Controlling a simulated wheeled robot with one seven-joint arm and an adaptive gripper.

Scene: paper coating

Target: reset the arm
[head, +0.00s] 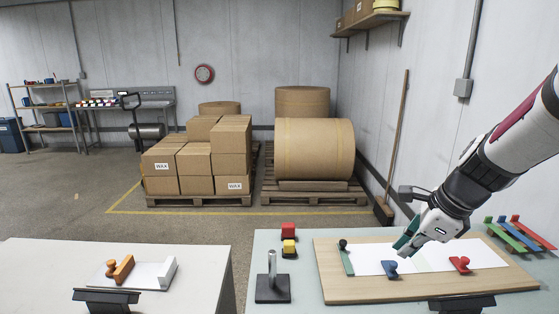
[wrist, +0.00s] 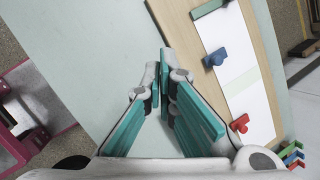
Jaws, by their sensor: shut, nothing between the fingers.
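My arm reaches in from the right in the head view. My gripper (head: 407,243) is over the back part of the wooden board (head: 335,287), and its fingers are teal. In the wrist view the fingertips (wrist: 163,72) are together with nothing between them. On the board lies white paper (head: 435,258) with a blue-handled piece (head: 390,269) and a red-handled piece (head: 460,264). Both also show in the wrist view, the blue one (wrist: 215,57) and the red one (wrist: 239,123), apart from the fingers. A green bar with a dark knob (head: 346,258) lies at the paper's left end.
A dark stand with an upright metal post (head: 272,278) and red (head: 288,229) and yellow (head: 289,247) blocks are left of the board. Several coloured tools (head: 520,234) lie at right. A second table (head: 45,280) holds an orange-handled tool (head: 121,268). Wax boxes and a paper roll (head: 315,148) stand behind.

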